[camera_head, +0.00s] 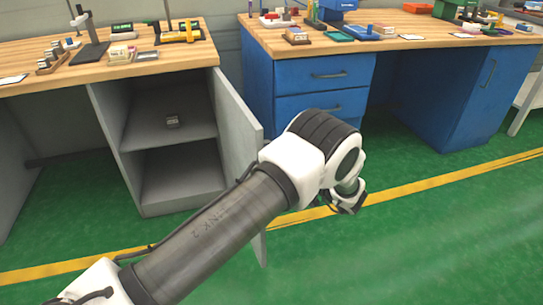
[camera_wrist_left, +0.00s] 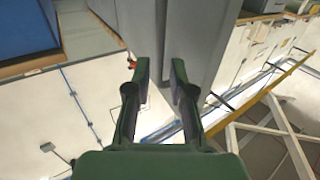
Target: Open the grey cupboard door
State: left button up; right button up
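The grey cupboard (camera_head: 107,125) stands under the left wooden bench. Its grey door (camera_head: 236,125) is swung outward, so the inside with a shelf shows. My arm crosses in front of the door and hides part of it. My left gripper (camera_head: 352,203) is to the right of the door's free edge in the head view. In the left wrist view the two dark green fingers (camera_wrist_left: 158,85) are apart, with a grey panel (camera_wrist_left: 180,40) beyond and partly between them. I cannot tell whether they touch it. My right gripper is not in view.
A small grey object (camera_head: 172,122) sits on the cupboard's shelf. A blue drawer unit (camera_head: 322,88) stands to the right of the door, under the right wooden bench (camera_head: 340,45). The green floor (camera_head: 420,240) at the lower right is clear, crossed by a yellow line (camera_head: 420,182).

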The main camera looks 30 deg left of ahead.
pick_arm(q)
jog(key=d, duration=0.6)
jog(key=shift+s+d, duration=0.4)
jog(key=shift+s, duration=0.05)
jog(key=shift+a, duration=0.1)
jog(key=s+a+f+m+t+h, duration=0.1)
jog(key=a+f+m+t+h, duration=0.3)
jog(key=f, duration=0.3)
jog(key=s+a+f+m+t+h, duration=0.2)
jog(key=f+m+t, duration=0.1)
jog(key=f+m, duration=0.3)
jog(key=s+d+f+m+g+h, duration=0.25)
jog(key=s+f+h, duration=0.3)
jog(key=s, duration=0.45)
jog(key=s+d+f+m+g+h, duration=0.2)
jog(key=s+f+m+g+h, duration=0.15)
jog(key=s+f, duration=0.55)
jog(key=s+d+r+g+h, duration=0.2)
jog(key=s, duration=0.5)
jog(key=s+d+r+g+h, duration=0.1)
jog(key=s+d, duration=0.1)
jog(key=s, duration=0.5)
notch_tip(320, 180, up, 26)
jog(key=p, duration=2.6)
jog(key=shift+r, duration=0.25)
